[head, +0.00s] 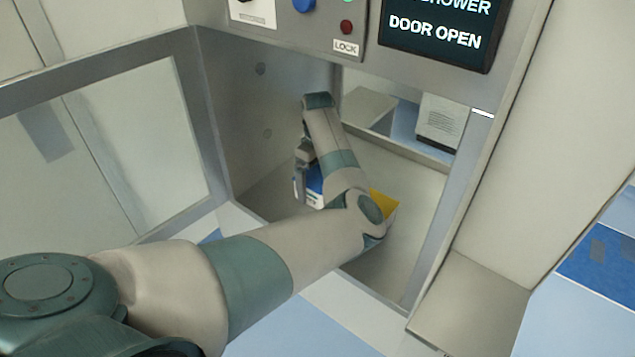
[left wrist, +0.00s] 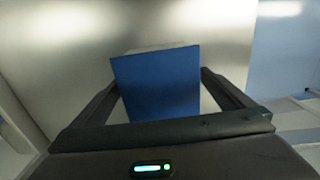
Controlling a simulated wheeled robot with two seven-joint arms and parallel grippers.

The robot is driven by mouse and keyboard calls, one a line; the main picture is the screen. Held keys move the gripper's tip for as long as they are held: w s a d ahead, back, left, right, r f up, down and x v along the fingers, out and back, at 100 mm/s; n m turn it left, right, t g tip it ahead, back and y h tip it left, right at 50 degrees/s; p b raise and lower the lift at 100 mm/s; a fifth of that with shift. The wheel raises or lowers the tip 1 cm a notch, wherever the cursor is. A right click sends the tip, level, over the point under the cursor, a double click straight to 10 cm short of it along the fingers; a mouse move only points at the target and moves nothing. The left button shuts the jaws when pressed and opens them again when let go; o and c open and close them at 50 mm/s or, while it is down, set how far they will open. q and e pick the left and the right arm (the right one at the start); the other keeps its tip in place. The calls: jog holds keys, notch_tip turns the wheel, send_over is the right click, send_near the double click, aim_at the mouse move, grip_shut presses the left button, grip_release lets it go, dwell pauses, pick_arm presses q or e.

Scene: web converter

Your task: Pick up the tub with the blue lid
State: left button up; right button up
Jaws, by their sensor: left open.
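The tub with the blue lid (head: 314,182) stands inside the open metal chamber, mostly hidden behind my left arm in the head view. In the left wrist view its blue lid (left wrist: 157,80) fills the space between the fingers, with a pale strip of the tub behind the lid's far edge. My left gripper (head: 300,176) is open, also in the left wrist view (left wrist: 160,82), with one finger on each side of the lid. Whether the fingers touch the tub cannot be told. My right gripper is not in view.
A yellow-topped item (head: 384,203) sits in the chamber to the right of the tub, partly behind my arm. Metal side walls and a front frame (head: 205,120) surround the opening. A screen (head: 437,30) above reads DOOR OPEN. The chamber floor (head: 415,190) at right looks clear.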

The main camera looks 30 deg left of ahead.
pick_arm(q)
jog(key=shift+f, duration=0.2)
dwell(0.3)
jog(key=c, duration=1.1)
jog(key=shift+r, duration=0.15)
